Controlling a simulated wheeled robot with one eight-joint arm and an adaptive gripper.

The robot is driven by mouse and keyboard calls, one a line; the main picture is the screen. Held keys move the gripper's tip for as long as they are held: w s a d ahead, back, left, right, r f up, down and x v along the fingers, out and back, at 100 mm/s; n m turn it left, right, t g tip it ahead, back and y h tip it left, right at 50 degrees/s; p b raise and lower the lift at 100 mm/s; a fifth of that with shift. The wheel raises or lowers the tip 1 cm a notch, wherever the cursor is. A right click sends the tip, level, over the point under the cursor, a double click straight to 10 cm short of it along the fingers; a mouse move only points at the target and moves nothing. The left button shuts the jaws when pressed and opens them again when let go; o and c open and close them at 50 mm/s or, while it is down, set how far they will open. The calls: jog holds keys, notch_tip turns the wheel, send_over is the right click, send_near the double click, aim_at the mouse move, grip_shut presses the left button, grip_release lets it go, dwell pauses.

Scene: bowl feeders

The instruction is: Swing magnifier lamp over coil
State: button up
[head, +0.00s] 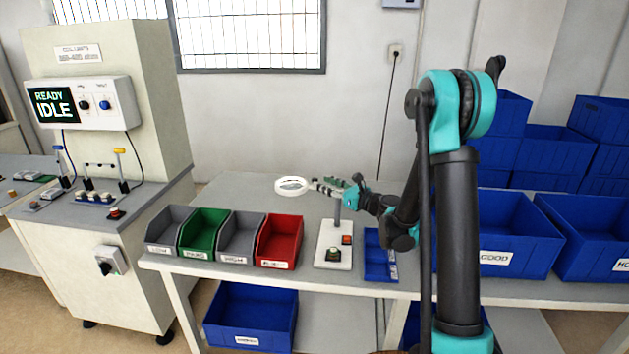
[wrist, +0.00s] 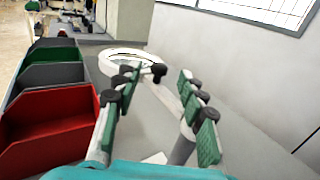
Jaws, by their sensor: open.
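The magnifier lamp has a white ring head (head: 292,186), which in the head view is out to the left of its grey post (head: 337,209). The post rises from a white base plate (head: 322,257) with a small dark part (head: 333,253) on its front; I cannot tell whether this is the coil. My gripper (head: 329,186) is at ring height, just right of the ring. In the wrist view my open gripper (wrist: 155,108) has green-padded fingers, with the ring (wrist: 106,62) beyond the left finger. The post is partly hidden by the right finger.
Grey, green and red bins (head: 279,243) line the bench front, left of the base plate. A small blue tray (head: 375,270) is at its right, with big blue bins (head: 505,225) farther right. A cabinet (head: 155,110) stands at left. The bench behind the bins is clear.

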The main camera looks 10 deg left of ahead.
aim_at(317, 180)
jog(key=shift+x, duration=2.65)
jog(key=shift+c, duration=0.5)
grip_shut()
